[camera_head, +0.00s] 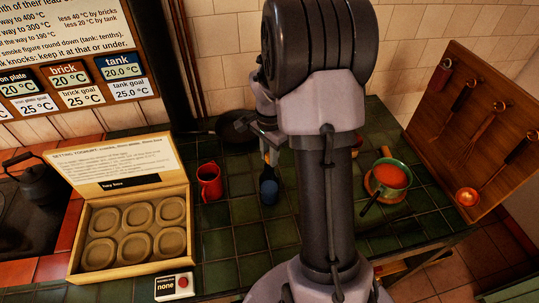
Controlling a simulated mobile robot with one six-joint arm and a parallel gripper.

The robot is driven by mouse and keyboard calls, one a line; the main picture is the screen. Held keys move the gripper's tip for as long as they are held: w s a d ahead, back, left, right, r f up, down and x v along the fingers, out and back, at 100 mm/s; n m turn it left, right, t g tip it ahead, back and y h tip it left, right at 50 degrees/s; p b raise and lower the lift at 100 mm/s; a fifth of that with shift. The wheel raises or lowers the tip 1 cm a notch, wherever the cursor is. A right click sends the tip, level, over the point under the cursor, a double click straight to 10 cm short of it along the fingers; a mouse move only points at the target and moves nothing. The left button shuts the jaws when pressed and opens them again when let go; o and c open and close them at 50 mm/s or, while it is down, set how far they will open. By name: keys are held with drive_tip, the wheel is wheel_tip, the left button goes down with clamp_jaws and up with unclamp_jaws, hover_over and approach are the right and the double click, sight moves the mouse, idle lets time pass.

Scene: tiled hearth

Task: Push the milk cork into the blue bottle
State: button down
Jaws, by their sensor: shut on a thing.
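A blue bottle (269,190) with a dark upper part stands upright on the green tiled counter, left of my arm's column. My gripper (267,150) is just above the bottle, partly hidden by my own arm. It is shut on a small pale thing at its tips, which looks like the milk cork. The cork is too small and covered to make out clearly. I cannot tell whether it touches the bottle's mouth.
An open box (132,225) with several round hollows is further left. A dark pan (236,127) lies behind. A green pot (390,178) of orange liquid stands right, near a leaning utensil board (480,110).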

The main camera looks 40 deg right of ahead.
drive_tip(key=shift+f, duration=0.15)
drive_tip(key=shift+f+b, duration=0.35)
drive_tip(key=shift+b, duration=0.05)
drive_tip(key=shift+f, duration=0.3)
drive_tip(key=shift+r, duration=0.2)
drive_tip(key=shift+r, duration=0.35)
drive_tip(key=shift+f+b, duration=0.4)
drive_tip(key=shift+b, duration=0.05)
idle(1.4)
drive_tip(key=shift+r+p, duration=0.3)
drive_tip(key=shift+r, duration=0.15)
drive_tip(key=shift+f+b, duration=0.55)
drive_tip(key=shift+b, duration=0.1)
idle(1.2)
